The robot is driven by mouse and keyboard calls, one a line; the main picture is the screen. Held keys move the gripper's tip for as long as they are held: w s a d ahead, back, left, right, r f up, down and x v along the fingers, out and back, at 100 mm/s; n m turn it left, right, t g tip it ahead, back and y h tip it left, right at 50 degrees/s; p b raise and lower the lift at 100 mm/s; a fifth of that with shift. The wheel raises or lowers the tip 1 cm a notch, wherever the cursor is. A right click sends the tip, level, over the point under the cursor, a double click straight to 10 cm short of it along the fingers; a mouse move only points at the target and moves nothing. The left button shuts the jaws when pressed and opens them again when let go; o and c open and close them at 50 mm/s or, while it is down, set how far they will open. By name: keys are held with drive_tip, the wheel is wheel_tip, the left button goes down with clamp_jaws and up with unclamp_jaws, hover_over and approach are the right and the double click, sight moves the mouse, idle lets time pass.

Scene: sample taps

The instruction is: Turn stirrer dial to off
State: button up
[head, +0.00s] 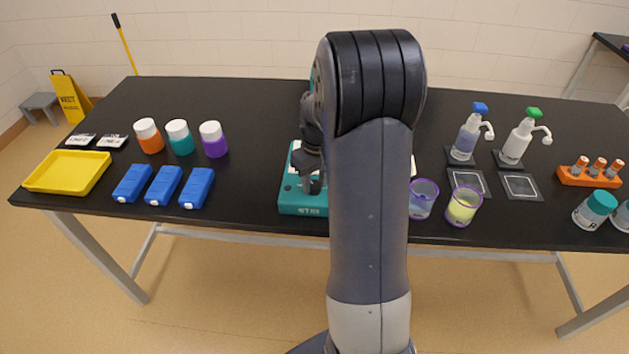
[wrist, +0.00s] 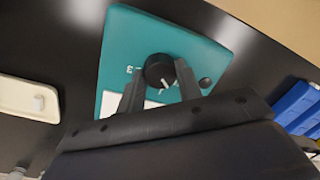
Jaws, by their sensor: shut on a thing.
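The teal stirrer (head: 305,208) stands on the black table near its front edge, partly hidden by my arm in the head view. In the wrist view its teal top (wrist: 205,50) fills the upper middle. The black stirrer dial (wrist: 158,70) sits on that top, with a pale pointer mark on it pointing down and slightly right. My gripper (wrist: 160,80) is shut on the dial, with one finger on either side of it.
Blue boxes (head: 164,185) lie left of the stirrer, with capped bottles (head: 179,137) behind them. Two purple-rimmed beakers (head: 463,206) stand to the right, with pump bottles (head: 468,138) behind. A white tray (wrist: 25,99) shows in the wrist view. The table between boxes and stirrer is clear.

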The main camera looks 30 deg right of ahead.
sight(316, 182)
drive_tip(key=shift+n, duration=1.8)
drive_tip(key=o, duration=1)
drive_tip(key=shift+c, duration=0.2)
drive_tip(key=shift+r, duration=0.1)
wheel_tip(316, 182, up, 11)
drive_tip(key=shift+w+d+b, duration=0.15)
drive_tip(key=shift+d+b, duration=0.1)
drive_tip(key=shift+b, duration=0.15)
drive_tip(key=shift+f, duration=0.2)
